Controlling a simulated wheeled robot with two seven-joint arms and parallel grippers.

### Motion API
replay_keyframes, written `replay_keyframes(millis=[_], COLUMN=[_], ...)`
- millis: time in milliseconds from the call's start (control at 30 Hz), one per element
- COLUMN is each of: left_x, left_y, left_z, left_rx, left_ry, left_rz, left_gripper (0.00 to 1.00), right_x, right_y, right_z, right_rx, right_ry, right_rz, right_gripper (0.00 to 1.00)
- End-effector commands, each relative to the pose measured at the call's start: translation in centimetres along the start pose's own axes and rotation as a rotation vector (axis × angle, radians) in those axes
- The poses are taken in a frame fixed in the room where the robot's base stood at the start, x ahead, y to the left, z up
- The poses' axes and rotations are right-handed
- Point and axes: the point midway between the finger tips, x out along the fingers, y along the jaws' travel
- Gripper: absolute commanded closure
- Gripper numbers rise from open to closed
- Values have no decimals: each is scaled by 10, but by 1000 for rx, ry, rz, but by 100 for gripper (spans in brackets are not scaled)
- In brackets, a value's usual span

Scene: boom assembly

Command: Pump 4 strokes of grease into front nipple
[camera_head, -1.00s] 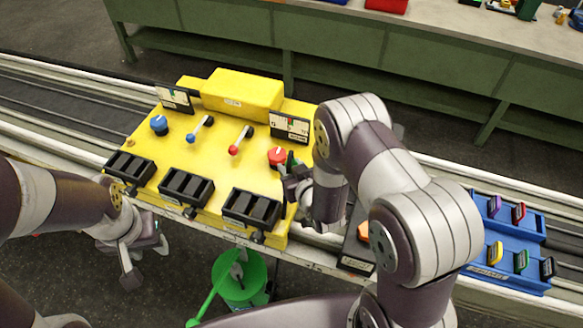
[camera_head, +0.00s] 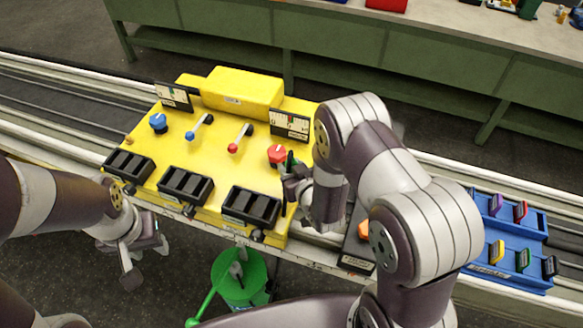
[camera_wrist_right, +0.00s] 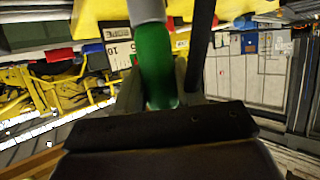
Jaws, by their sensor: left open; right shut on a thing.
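A green grease pump (camera_head: 227,262) stands on the floor in front of the yellow console, with a green lever (camera_head: 208,305) slanting down to the left and a grey part on top. My left gripper (camera_head: 144,262) is open and empty, left of the pump and below the console's front edge. My right gripper (camera_head: 293,178) is at the console's right end, near a red knob (camera_head: 277,154). It is shut on a green piece with a grey end, and the right wrist view shows this green piece (camera_wrist_right: 155,65) between the fingers. I cannot make out the front nipple.
The yellow console (camera_head: 187,148) carries a blue knob (camera_head: 158,123), two small levers, two gauges and three black trays (camera_head: 252,208). My right arm covers its right end. A blue rack (camera_head: 510,277) with coloured pieces lies at right. A green workbench (camera_head: 330,55) runs behind.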

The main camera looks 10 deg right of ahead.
Motion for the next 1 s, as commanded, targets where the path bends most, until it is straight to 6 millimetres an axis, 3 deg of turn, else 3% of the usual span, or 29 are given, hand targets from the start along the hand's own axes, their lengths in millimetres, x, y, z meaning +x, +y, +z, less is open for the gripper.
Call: replay_keyframes(millis=[1000], left_x=[11], left_y=[0], left_z=[1], left_rx=[0], left_ry=[0], left_rz=[0], left_gripper=[57], right_x=[5], right_y=[0], right_z=[10], right_rx=[0], right_ry=[1], right_rz=[0], right_gripper=[99])
